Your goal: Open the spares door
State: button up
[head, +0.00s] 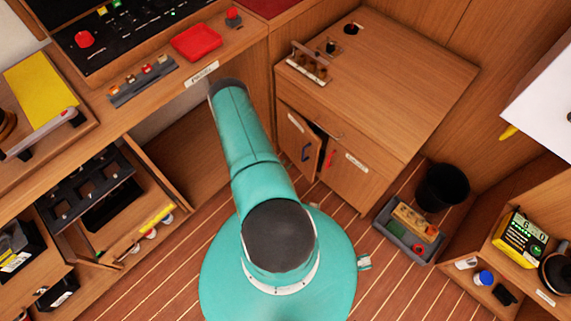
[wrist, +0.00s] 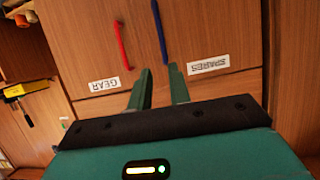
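The spares door (wrist: 215,35) has a blue upright handle (wrist: 160,32) and a SPARES label (wrist: 208,64) in the wrist view. In the head view the same door (head: 296,138) is the cabinet's left one, with its blue handle (head: 306,152); a dark gap at its right edge suggests it stands slightly ajar. My gripper (wrist: 160,69) is open, its two green fingers apart, with the handle's near end showing between the fingertips. I cannot tell whether they touch it. My gripper is hidden in the head view.
The gear door (wrist: 85,40), with a red handle (wrist: 122,45), is beside the spares door. In the head view a grey bin (head: 408,232) and a black bucket (head: 442,187) stand right of the cabinet. An open drawer (head: 130,215) is at left. Striped floor lies before the cabinet.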

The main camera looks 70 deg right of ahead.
jog(key=shift+v, duration=1.6)
jog(key=shift+s, duration=0.1)
jog(key=shift+c, duration=0.5)
